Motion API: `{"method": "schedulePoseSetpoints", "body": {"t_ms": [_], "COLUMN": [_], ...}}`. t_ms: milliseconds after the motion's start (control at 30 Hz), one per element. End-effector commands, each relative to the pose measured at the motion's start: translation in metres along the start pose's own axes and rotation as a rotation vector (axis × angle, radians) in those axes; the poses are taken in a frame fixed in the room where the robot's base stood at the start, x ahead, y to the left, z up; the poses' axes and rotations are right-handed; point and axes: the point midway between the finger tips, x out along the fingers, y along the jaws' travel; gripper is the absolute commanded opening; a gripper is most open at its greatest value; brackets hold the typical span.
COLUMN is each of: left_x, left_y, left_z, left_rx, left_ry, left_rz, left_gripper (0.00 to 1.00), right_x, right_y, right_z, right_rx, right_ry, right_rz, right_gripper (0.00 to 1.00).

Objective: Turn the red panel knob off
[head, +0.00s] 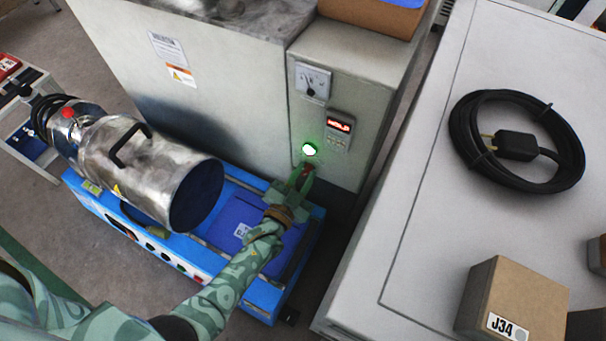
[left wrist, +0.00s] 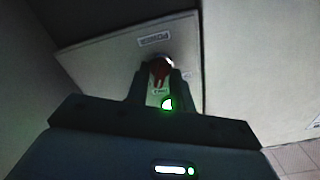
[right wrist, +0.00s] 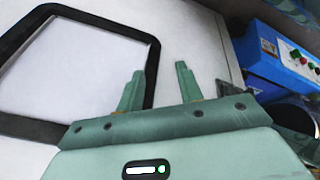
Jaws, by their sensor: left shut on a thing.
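The red panel knob (head: 307,168) sits low on the grey front panel, just below a lit green lamp (head: 309,149). In the left wrist view the red knob (left wrist: 159,72) stands between my left fingertips, under a plate reading POWER. My left gripper (head: 301,179) is shut on the knob; its fingers cover part of it in the head view. The left gripper also shows in its own wrist view (left wrist: 160,80). My right gripper (right wrist: 160,88) shows only in the right wrist view, with its fingers apart and nothing between them.
A grey cabinet top (head: 430,230) at right bears a coiled black cable (head: 465,135) and a J34 box (head: 520,295).

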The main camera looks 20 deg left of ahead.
Motion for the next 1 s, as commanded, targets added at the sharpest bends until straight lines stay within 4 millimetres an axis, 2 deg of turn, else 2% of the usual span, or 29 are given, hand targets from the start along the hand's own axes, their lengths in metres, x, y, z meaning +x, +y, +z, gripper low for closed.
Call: {"method": "schedulePoseSetpoints", "body": {"t_ms": [267,667,1000], "left_x": [0.0,-0.001,-0.001], "left_y": [-0.001,-0.002,-0.002], "left_z": [-0.001,0.001,0.002], "left_rx": [-0.18,-0.557,-0.83], "left_ry": [0.0,-0.002,-0.004], "left_rz": [0.002,0.002,0.002], "left_gripper": [0.01,0.01,0.01], "right_x": [0.0,0.002,0.003], "right_y": [0.004,0.005,0.006], "right_z": [0.005,0.026,0.036], "right_rx": [-0.016,-0.059,-0.071], "right_ry": [-0.024,-0.101,-0.133], "right_rz": [0.011,0.014,0.016], "right_gripper": [0.36,0.36,0.36]}}
